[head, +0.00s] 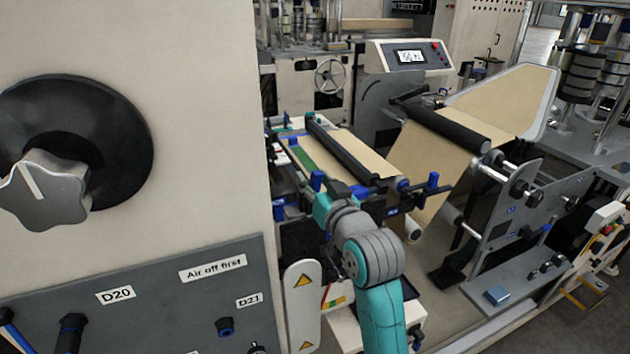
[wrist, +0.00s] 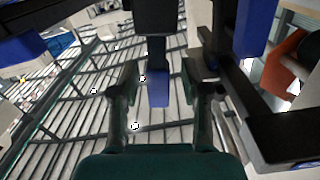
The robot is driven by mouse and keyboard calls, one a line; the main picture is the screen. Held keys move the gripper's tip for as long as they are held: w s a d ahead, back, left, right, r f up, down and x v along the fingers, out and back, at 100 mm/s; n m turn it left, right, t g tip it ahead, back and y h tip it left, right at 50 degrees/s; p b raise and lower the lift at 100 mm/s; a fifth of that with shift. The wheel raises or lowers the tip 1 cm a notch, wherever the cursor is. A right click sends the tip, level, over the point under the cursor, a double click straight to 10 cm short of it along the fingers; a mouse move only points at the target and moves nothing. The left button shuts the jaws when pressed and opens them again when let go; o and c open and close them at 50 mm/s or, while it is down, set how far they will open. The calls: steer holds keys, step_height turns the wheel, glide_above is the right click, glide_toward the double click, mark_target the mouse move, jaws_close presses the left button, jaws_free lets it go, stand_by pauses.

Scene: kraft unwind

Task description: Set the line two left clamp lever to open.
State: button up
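In the wrist view, my gripper (wrist: 165,82) is open, with its two dark fingers apart. A blue-tipped lever (wrist: 158,88) hangs from a black block between the fingers, with visible space on both sides. Whether it is the line two left clamp lever I cannot tell, as no label for it is readable. In the head view, my teal and grey arm reaches to the near side of the splice table, beside blue handles (head: 317,180) and (head: 361,192). My fingertips are not clear there.
A large blue handle (wrist: 254,28) and an orange-red part (wrist: 285,62) are close on the right in the wrist view. Brown kraft web (head: 425,155) runs over rollers behind the arm.

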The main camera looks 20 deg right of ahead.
steer(key=shift+s, duration=0.1)
steer(key=s+d, duration=0.1)
steer(key=s, duration=1)
steer(key=shift+s+d, duration=0.2)
steer(key=shift+s, duration=0.15)
steer(key=s+f+g+h, duration=0.1)
steer(key=s+f, duration=0.7)
steer(key=f, duration=0.3)
steer(key=s+f+g+h, duration=0.1)
steer(key=s+f, duration=0.7)
steer(key=f, duration=0.3)
steer(key=s+f, duration=0.2)
steer(key=s, duration=1)
steer(key=s+f+g, duration=0.1)
steer(key=s+f, duration=0.2)
steer(key=s, duration=0.9)
steer(key=shift+s+d+n, duration=0.25)
steer(key=shift+d+n, duration=0.05)
